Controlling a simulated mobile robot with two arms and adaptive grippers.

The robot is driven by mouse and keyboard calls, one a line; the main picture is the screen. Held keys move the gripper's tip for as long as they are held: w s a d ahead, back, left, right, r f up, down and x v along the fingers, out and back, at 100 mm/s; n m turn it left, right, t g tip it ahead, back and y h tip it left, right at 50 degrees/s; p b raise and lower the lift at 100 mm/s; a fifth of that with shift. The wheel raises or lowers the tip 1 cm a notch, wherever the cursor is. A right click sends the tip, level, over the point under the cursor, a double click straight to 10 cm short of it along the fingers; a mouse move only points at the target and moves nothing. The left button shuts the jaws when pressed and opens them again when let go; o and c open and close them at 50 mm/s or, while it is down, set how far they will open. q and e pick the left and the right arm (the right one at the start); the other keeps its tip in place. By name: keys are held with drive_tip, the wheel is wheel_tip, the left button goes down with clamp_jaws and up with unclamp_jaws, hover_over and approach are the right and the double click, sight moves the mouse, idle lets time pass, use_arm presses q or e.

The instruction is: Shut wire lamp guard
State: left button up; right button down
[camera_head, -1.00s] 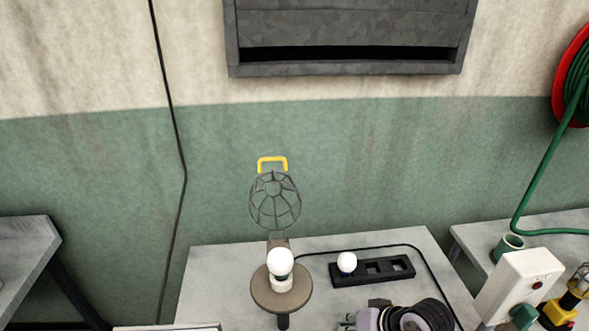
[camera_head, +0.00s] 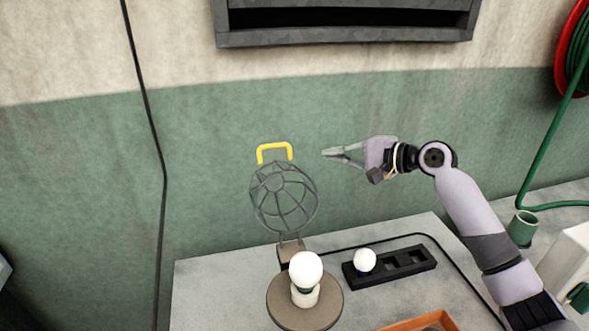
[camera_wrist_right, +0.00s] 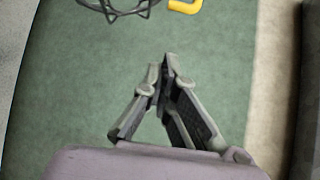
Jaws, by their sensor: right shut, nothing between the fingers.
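The wire lamp guard (camera_head: 284,200) is a grey cage that stands open, tipped up behind the lamp, with a yellow handle (camera_head: 274,149) at its top. A white bulb (camera_head: 305,268) sits upright and uncovered on the round brown lamp base (camera_head: 283,314). My right gripper (camera_head: 326,153) is shut and empty, in the air to the right of the yellow handle and apart from it. In the right wrist view the fingertips (camera_wrist_right: 161,68) point up toward the picture's top, where the handle (camera_wrist_right: 187,5) and part of the cage (camera_wrist_right: 118,10) show. My left gripper is not in view.
A black holder (camera_head: 404,265) with a second white bulb (camera_head: 364,260) lies on the grey table (camera_head: 215,290) to the right of the lamp. A black cable (camera_head: 375,244) runs behind it. An orange tray edge (camera_head: 412,322) shows at the front. The green wall is behind.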

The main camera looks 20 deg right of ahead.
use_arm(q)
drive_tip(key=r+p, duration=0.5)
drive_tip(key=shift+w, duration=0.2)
use_arm(e)
drive_tip(key=w+a+f, duration=0.1)
drive_tip(key=w+a, duration=0.2)
drive_tip(key=a, duration=0.4)
drive_tip(key=shift+w+a+f, duration=0.15)
drive_tip(key=shift+w+f, duration=0.1)
drive_tip(key=shift+f, duration=0.1)
drive_tip(key=shift+w, duration=0.1)
